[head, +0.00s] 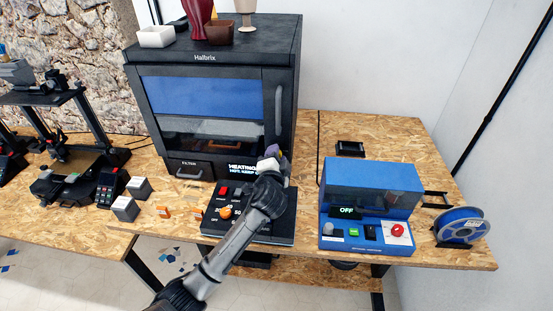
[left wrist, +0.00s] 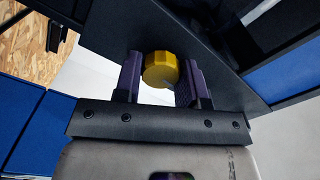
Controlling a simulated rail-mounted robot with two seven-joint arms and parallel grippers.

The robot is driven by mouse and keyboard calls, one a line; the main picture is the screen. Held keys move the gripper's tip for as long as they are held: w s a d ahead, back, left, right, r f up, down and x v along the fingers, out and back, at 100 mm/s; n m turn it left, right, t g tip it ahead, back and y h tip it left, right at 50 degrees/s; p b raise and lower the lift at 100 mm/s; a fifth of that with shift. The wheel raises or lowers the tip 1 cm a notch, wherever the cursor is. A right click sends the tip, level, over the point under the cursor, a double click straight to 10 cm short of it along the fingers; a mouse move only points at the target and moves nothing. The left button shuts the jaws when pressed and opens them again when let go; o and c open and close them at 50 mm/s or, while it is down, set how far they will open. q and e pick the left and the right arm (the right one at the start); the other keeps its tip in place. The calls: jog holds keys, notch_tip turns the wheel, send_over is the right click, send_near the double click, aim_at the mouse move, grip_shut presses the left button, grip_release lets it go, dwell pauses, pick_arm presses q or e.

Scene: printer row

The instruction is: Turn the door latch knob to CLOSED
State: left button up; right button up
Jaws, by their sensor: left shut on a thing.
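The yellow, many-sided latch knob (left wrist: 160,70) shows in the left wrist view between the two purple fingers of my left gripper (left wrist: 160,78). The gripper is shut on it, with a finger on each side. In the head view my left gripper (head: 271,160) is at the lower right front of the black Halbrix printer (head: 215,78), below its grey door handle (head: 279,108). The knob cannot be made out there behind the gripper. Any CLOSED marking is not readable. My right gripper is not in view.
A blue machine (head: 370,190) reading OFF stands to the right, near a blue spool (head: 460,226). Cups and bowls stand on the printer. Grey cubes lie left.

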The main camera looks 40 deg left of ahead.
pick_arm(q)
jog(key=shift+n, duration=0.7)
jog(key=o, duration=0.9)
jog(key=shift+b+v, duration=0.5)
jog(key=shift+v, duration=6.45)
